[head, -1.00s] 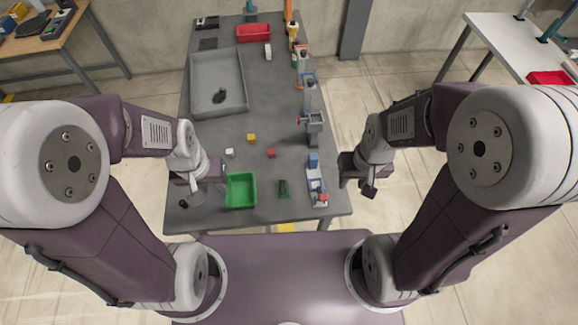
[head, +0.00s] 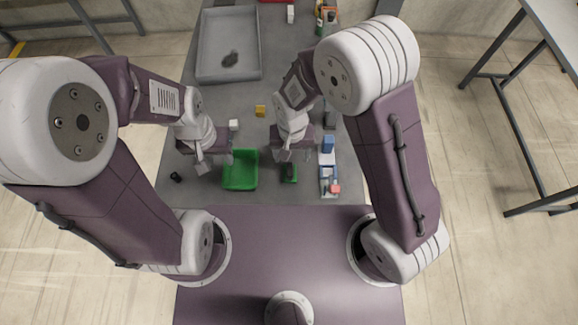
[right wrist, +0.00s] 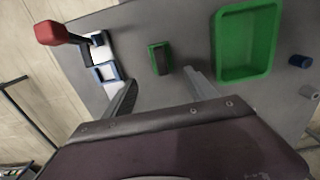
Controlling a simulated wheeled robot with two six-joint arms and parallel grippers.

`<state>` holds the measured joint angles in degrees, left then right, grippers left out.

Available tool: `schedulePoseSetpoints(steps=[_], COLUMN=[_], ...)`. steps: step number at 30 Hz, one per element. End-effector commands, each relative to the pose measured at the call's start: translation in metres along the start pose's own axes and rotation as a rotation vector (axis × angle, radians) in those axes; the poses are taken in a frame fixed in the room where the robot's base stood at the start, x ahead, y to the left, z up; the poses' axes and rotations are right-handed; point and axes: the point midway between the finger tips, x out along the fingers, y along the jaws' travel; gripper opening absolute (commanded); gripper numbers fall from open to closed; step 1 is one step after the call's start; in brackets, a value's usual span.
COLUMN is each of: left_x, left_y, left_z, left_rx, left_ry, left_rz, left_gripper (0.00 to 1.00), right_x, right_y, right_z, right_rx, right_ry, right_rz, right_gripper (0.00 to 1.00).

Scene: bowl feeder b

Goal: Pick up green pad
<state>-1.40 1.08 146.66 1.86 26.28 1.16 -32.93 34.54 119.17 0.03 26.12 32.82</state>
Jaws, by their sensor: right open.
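The green pad (head: 290,173) is a small green block with a dark strip on it, lying on the grey table to the right of the green tray. In the right wrist view the pad (right wrist: 160,58) sits just beyond and between my open right fingertips (right wrist: 160,82), not touched. In the head view my right gripper (head: 295,156) is above the table beside the pad and partly covers the space behind it. My left gripper (head: 215,163) is over the table at the left edge of the green tray, its fingers apart and empty.
The green tray (head: 240,184) stands left of the pad. A blue-and-white fixture with a red part (head: 329,180) stands to its right. A white cube (head: 234,124), a yellow cube (head: 260,111) and a large grey tray (head: 202,72) lie farther back. A dark cylinder (head: 175,177) is at left.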

Motion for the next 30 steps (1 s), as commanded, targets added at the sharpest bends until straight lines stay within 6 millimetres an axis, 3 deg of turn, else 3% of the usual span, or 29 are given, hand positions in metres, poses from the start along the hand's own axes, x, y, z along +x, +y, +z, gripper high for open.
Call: schedulePoseSetpoints(steps=[4,10,17,24,30], left_x=[-0.002,-0.004,-0.005,-0.01,-0.01], left_y=[0.0,0.0,0.0,0.0,0.0], left_z=[0.0,0.0,0.0,-0.001,-0.001], left_rx=[0.0,0.0,0.0,0.0,0.0], left_ry=[-0.001,-0.001,-0.001,-0.001,-0.001], left_rz=[0.0,0.0,0.0,0.0,0.0], left_gripper=[0.36,0.36,0.36,0.36,0.36], right_x=[0.006,0.036,0.049,0.089,0.094], right_y=[-0.006,-0.005,-0.005,-0.007,-0.007], right_z=[0.002,0.002,0.003,0.006,0.006], right_rx=[0.002,0.002,0.001,0.001,0.001], right_ry=[-0.005,-0.006,-0.005,-0.004,-0.002], right_rz=[0.004,0.004,0.004,0.003,0.001], right_gripper=[0.66,0.66,0.66,0.66,0.66])
